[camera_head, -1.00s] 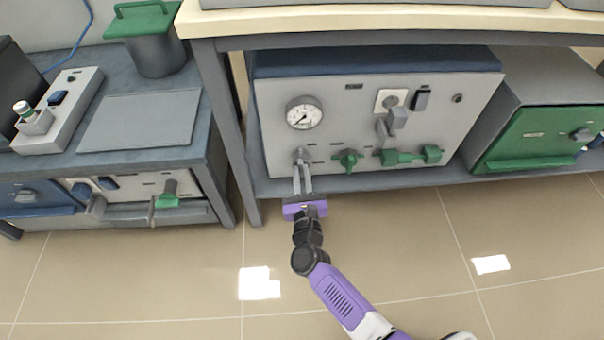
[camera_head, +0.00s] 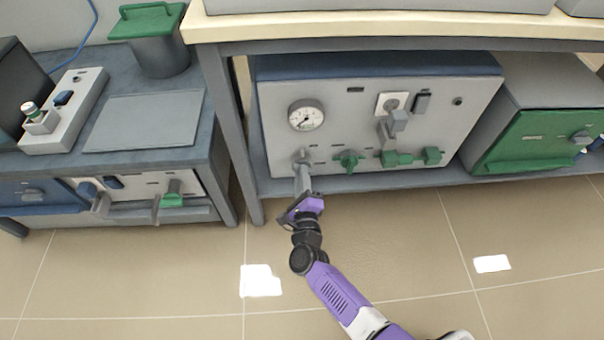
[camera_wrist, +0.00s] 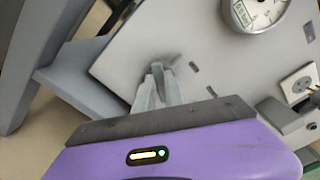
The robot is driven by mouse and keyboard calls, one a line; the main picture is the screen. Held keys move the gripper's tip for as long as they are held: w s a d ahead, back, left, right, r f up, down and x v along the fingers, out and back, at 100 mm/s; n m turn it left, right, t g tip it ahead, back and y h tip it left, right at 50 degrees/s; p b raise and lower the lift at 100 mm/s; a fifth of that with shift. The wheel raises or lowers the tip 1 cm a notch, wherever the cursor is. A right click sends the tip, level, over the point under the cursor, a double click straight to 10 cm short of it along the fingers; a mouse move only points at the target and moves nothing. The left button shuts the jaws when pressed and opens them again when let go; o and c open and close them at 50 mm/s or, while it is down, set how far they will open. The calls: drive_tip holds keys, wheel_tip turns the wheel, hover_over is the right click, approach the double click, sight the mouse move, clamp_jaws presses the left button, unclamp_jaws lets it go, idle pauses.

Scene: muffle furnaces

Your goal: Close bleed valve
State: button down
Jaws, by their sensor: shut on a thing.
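A grey valve knob (camera_head: 301,155) sits at the lower left of the light grey front panel (camera_head: 340,133), below a round dial gauge (camera_head: 305,116). My gripper (camera_head: 303,171) reaches up to this knob from below and is shut on it. In the wrist view the fingers (camera_wrist: 158,85) meet at the grey knob (camera_wrist: 168,62) and hide part of it. The gripper is rolled, so the panel looks tilted there. Green valve handles (camera_head: 348,160) sit to the right on the same panel, apart from my gripper. The labels are too small to read.
A table leg (camera_head: 229,130) stands just left of the panel, and the lower shelf (camera_head: 385,181) runs under it. A green-fronted unit (camera_head: 530,140) is at the right. A left bench (camera_head: 60,170) holds other equipment. The floor in front is clear.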

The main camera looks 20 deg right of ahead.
drive_tip(key=n+p, duration=0.1)
drive_tip(key=n, duration=0.5)
drive_tip(key=shift+f, duration=0.2)
idle(0.4)
drive_tip(key=c, duration=1.4)
unclamp_jaws()
drive_tip(key=shift+c, duration=0.2)
drive_tip(key=p+v, duration=0.3)
drive_tip(key=v, duration=0.5)
